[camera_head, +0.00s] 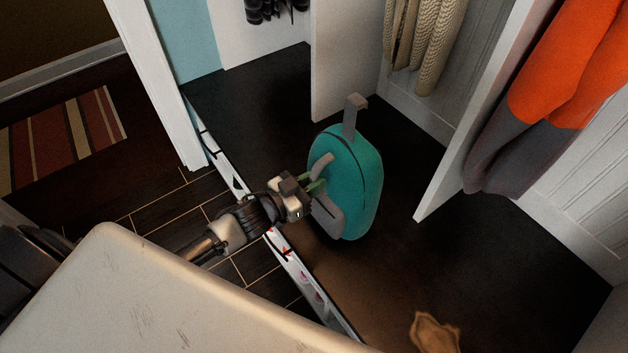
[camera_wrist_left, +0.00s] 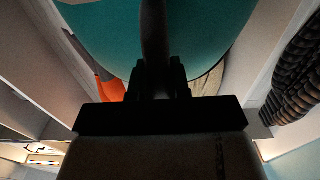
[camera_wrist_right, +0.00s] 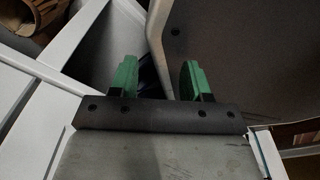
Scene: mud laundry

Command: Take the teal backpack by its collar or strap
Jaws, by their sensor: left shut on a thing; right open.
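The teal backpack (camera_head: 360,175) stands upright on the dark closet shelf or floor in the head view, with a grey loop (camera_head: 354,106) at its top and a grey strap and pocket on its near side. My left gripper (camera_head: 316,186) reaches it from the left and is shut on the grey strap (camera_head: 322,164) at its side. In the left wrist view the teal backpack (camera_wrist_left: 105,35) fills the top, and the dark strap (camera_wrist_left: 154,40) runs down between the fingers (camera_wrist_left: 159,80). My right gripper (camera_wrist_right: 158,80) is open and empty in the right wrist view; it is not visible in the head view.
White closet partitions (camera_head: 345,65) stand behind and to the right. An orange and grey garment (camera_head: 550,100) hangs at the right, and a cream knit (camera_head: 425,45) at the back. A brown item (camera_head: 435,333) lies at the bottom. A striped rug (camera_head: 65,135) is at left.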

